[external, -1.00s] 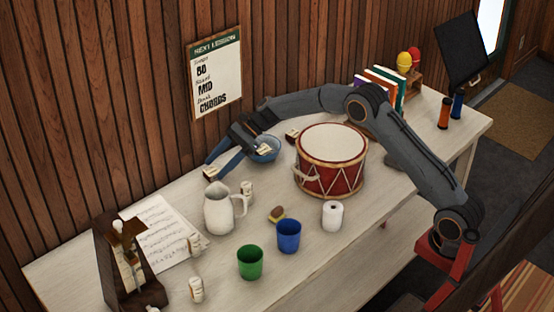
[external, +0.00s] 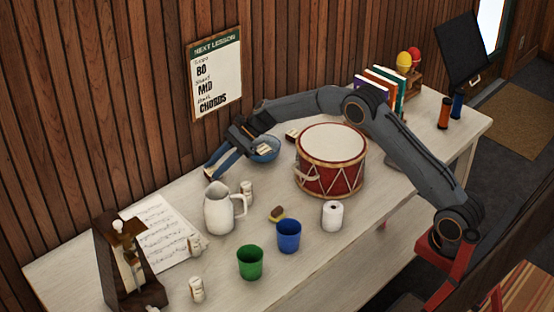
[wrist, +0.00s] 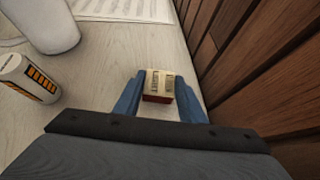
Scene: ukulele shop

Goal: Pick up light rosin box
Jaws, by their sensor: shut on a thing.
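A small cream box with dark lettering and a dark red end, which I take for the light rosin box (wrist: 157,82), sits between the blue fingers of my gripper (wrist: 161,92) in the wrist view. The fingers are shut on its two sides. In the external view my gripper (external: 218,167) reaches down to the table near the wall, behind the white pitcher. The box shows there only as a small patch at the fingertips. I cannot tell whether it still touches the table.
A white pitcher (external: 219,212) and a small labelled cylinder (wrist: 28,77) stand close by. The wooden wall (wrist: 240,50) is close on the other side. Sheet music (external: 160,230) lies at left.

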